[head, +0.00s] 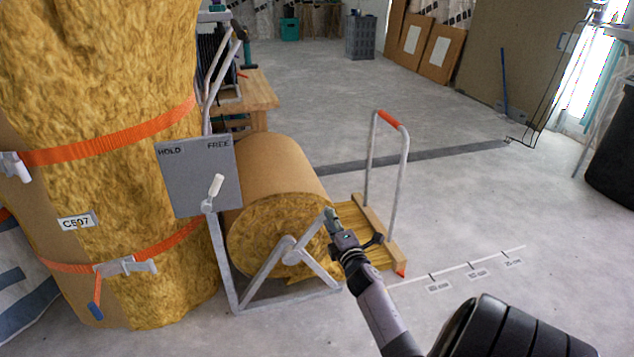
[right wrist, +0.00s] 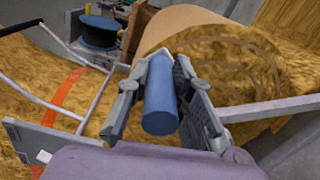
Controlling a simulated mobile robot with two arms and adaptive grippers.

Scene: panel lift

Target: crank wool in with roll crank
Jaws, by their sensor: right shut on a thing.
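The wool roll (head: 275,232), yellow with a tan outer face, sits in a grey metal stand (head: 290,302). A flat length of wool (head: 350,208) runs out from it to the right. My right gripper (head: 333,222) is at the right side of the roll's near end. In the right wrist view its fingers (right wrist: 158,85) are shut on a blue cylindrical crank handle (right wrist: 160,110), with the roll (right wrist: 215,60) just behind. The handle is mostly hidden in the head view. A grey plate (head: 185,190) marked HOLD and FREE carries a white-tipped lever (head: 216,186). My left gripper is not in view.
A large strapped wool bale (head: 100,110) stands close on the left. A wooden bar (head: 380,235) with an orange-gripped hoop (head: 388,120) stands at the wool's far right. A marked scale (head: 470,265) lies on the floor.

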